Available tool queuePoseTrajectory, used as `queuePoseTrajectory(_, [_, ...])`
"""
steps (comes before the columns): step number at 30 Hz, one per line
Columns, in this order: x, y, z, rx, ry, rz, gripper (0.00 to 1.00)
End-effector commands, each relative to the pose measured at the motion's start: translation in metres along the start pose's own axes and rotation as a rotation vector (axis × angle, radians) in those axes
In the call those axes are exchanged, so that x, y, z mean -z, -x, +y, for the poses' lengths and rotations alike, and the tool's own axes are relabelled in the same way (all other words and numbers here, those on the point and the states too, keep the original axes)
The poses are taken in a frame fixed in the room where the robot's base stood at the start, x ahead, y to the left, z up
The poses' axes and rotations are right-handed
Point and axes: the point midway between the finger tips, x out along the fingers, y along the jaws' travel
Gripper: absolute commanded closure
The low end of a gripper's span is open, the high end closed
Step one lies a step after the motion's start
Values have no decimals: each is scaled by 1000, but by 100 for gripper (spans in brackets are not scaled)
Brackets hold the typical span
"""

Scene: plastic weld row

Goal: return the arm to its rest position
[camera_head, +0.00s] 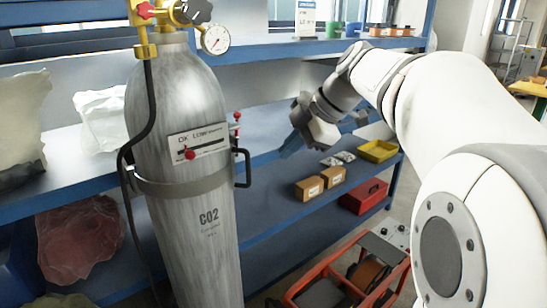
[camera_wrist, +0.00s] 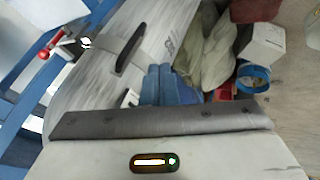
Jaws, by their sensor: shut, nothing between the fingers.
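My arm reaches in from the right in the head view and bends down in front of the shelf unit. My gripper (camera_head: 288,150) is at its end, right of the grey CO2 cylinder (camera_head: 190,150), pointing down and left. In the wrist view its blue fingers (camera_wrist: 168,84) lie side by side, shut and empty. The cylinder (camera_wrist: 150,40) also fills the middle left of the wrist view, with its dark handle. I cannot tell the exact gap between fingers and cylinder.
A gauge (camera_head: 215,39) and a black hose are on the cylinder. The blue shelf holds two brown boxes (camera_head: 309,188), a yellow bin (camera_head: 378,151) and a red box (camera_head: 364,196). An orange-framed machine (camera_head: 345,280) stands on the floor. White sacks (camera_head: 101,118) are at left.

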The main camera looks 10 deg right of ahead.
Motion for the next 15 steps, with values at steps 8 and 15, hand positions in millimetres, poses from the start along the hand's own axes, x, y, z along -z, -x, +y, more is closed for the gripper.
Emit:
queuePoseTrajectory(8, [5,-5,-30,42,-263,-76,100])
queuePoseTrajectory(15, [4,-25,-95,52,-767,-259,100])
